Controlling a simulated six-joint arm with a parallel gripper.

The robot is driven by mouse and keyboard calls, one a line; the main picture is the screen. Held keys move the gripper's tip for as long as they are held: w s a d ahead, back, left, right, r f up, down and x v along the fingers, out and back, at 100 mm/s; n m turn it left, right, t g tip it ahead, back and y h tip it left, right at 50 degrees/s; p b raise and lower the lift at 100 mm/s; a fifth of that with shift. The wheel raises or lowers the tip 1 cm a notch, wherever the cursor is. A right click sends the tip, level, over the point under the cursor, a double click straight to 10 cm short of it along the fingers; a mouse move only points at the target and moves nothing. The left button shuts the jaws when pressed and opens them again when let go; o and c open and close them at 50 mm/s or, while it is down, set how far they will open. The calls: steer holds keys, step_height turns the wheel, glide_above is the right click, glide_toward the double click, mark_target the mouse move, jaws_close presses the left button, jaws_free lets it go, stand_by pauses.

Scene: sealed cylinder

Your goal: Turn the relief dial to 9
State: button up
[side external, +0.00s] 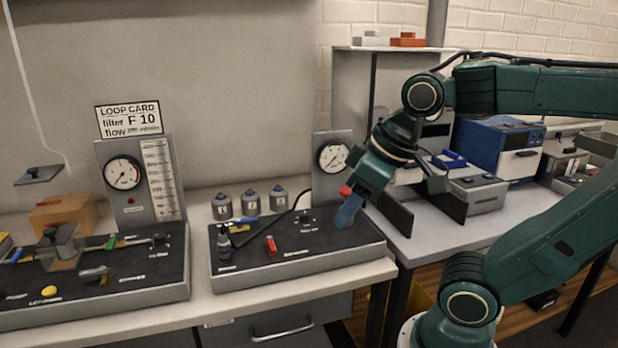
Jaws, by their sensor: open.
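The right-hand console (300,262) has a black top with small controls and labels too small to read, so I cannot tell which control is the relief dial or its setting. A red knob (345,191) shows below the round gauge (333,157) on the console's upright plate. A small dark knob (306,217) stands on the top. My gripper (349,212) is low over the console's right rear, pointing down beside the red knob. It is open; its fingers are partly hidden, and contact with the knob cannot be told.
The left console (160,285) carries a gauge, a scale and a loop card (129,120). Several grey canisters (250,202) stand behind the right console. A blue-and-white instrument (500,148) is at right.

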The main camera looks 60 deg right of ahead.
steer(key=w+d+r+n+g, duration=0.1)
steer(key=w+d+r+g, duration=0.1)
steer(key=w+d, duration=0.35)
steer(key=n+g, duration=0.3)
glide_above(304, 213)
step_height(304, 213, down, 7)
steer(key=shift+f, duration=0.1)
step_height(304, 213, down, 14)
steer(key=shift+a+r, duration=0.1)
steer(key=shift+r, duration=0.1)
stand_by(0.3)
steer(key=c, duration=1)
